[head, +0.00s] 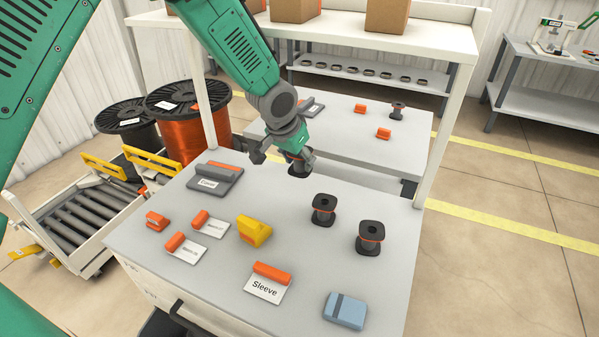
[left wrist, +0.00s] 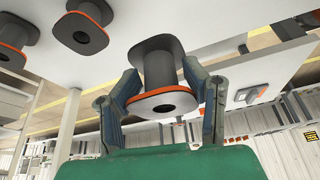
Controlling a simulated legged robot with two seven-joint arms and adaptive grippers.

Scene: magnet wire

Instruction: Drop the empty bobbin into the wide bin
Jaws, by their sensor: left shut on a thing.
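My left gripper (head: 284,153) is shut on a black bobbin (head: 298,165) with an orange rim, over the far part of the near table. In the left wrist view, the two fingers of the left gripper (left wrist: 162,100) clasp the bobbin (left wrist: 158,68) from both sides. Its core looks bare and dark there. Two more black bobbins stand upright on the table, one nearer the middle (head: 323,209) and one to its right (head: 370,238). I cannot make out a wide bin in either view. My right gripper is not in view.
The near table (head: 225,268) also holds a yellow block (head: 254,231), a blue-grey block (head: 344,311), an orange piece on a "Sleeve" card (head: 266,287) and a grey labelled holder (head: 215,178). A white shelf post (head: 446,140) rises at the right. Large wire spools (head: 188,118) stand left.

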